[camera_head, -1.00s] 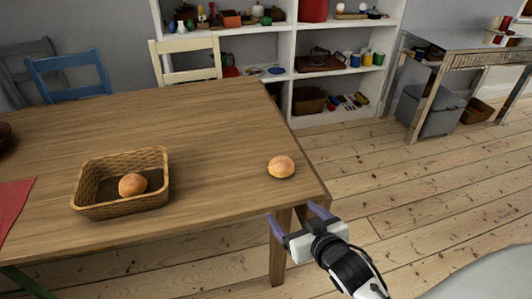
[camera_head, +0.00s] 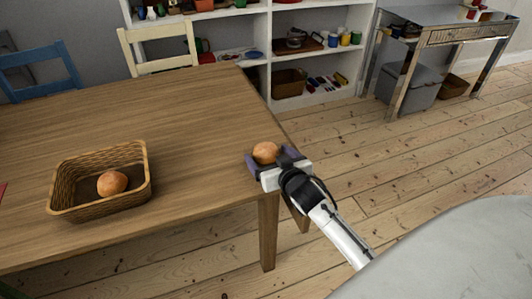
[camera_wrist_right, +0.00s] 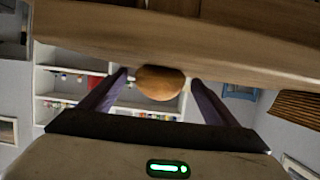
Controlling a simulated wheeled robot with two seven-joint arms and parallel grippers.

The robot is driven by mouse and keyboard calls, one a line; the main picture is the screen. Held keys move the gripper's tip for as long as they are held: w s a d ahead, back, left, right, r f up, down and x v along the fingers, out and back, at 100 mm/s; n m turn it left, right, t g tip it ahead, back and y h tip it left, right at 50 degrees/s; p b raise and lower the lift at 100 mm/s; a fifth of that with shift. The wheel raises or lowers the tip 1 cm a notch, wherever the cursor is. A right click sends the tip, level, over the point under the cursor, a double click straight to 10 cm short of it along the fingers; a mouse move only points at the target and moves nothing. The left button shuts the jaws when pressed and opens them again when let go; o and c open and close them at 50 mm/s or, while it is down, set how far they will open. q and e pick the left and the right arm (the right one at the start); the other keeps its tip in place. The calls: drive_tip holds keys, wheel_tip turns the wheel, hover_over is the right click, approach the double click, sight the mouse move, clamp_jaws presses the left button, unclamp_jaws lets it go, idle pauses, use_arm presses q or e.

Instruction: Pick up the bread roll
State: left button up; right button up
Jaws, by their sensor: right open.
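A round golden-brown bread roll (camera_head: 265,152) lies near the right end of the wooden table (camera_head: 190,115). My right gripper (camera_head: 270,160) is at the table edge, its purple fingers open on either side of the roll. In the right wrist view the roll (camera_wrist_right: 160,82) shows between the two fingertips (camera_wrist_right: 159,76), with a gap on each side. A second roll (camera_head: 112,183) lies in the wicker basket (camera_head: 73,208) on the left part of the table. My left gripper is not in view.
A cream chair (camera_head: 160,34) and a blue chair (camera_head: 40,58) stand behind the table. A white shelf (camera_head: 258,40) with various items stands at the back. A metal side table (camera_head: 410,70) is at the right. The table between basket and gripper is clear.

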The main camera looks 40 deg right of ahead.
drive_tip(key=shift+w, duration=0.1)
drive_tip(key=c, duration=1.1)
